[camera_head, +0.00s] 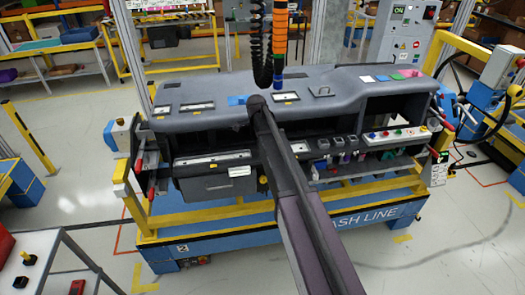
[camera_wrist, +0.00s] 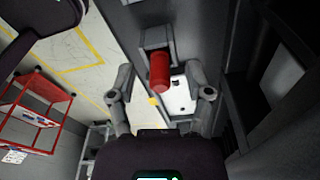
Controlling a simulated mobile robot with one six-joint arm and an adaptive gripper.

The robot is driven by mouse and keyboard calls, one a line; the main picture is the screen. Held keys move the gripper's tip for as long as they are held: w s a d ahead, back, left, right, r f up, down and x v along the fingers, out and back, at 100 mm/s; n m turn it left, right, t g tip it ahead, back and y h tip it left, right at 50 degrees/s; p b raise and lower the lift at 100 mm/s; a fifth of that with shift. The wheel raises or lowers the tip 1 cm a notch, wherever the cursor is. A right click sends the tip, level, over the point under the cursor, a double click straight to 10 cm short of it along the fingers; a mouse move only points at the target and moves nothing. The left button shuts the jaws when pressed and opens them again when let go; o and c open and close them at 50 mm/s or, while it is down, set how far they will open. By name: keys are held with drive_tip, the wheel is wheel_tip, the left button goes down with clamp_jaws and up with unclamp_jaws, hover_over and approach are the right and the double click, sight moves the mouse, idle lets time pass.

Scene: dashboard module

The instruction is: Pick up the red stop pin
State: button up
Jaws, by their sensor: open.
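The red stop pin (camera_wrist: 160,72) shows in the wrist view as a short red cylinder seated at a grey block-like holder (camera_wrist: 156,38). My gripper (camera_wrist: 161,97) is open, with one finger to the left of the pin and the other to its right. The pin appears in the gap between them, towards the far end of the fingers. I see no contact, and the exact depth between fingers and pin is hard to tell. In the head view my arm crosses the dashboard, and the gripper itself cannot be made out.
The dashboard module (camera_head: 205,122) rests on a yellow and blue line frame (camera_head: 190,217). Red handles (camera_head: 151,190) stand at its left end. A white panel with coloured buttons (camera_head: 396,136) is at the right. A dark wall stands close right of the gripper; a red rack (camera_wrist: 35,112) is left.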

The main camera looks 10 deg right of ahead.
idle(0.4)
clamp_jaws()
drive_tip(key=shift+r, duration=0.15)
wheel_tip(320, 180, up, 3)
drive_tip(key=p, duration=0.3)
drive_tip(key=shift+r+p, duration=0.2)
drive_tip(key=shift+p, duration=0.15)
drive_tip(key=s+d+r+p, duration=0.1)
drive_tip(key=s+d, duration=0.3)
drive_tip(key=s, duration=1.1)
drive_tip(key=shift+s+r, duration=0.15)
drive_tip(key=shift+s, duration=0.1)
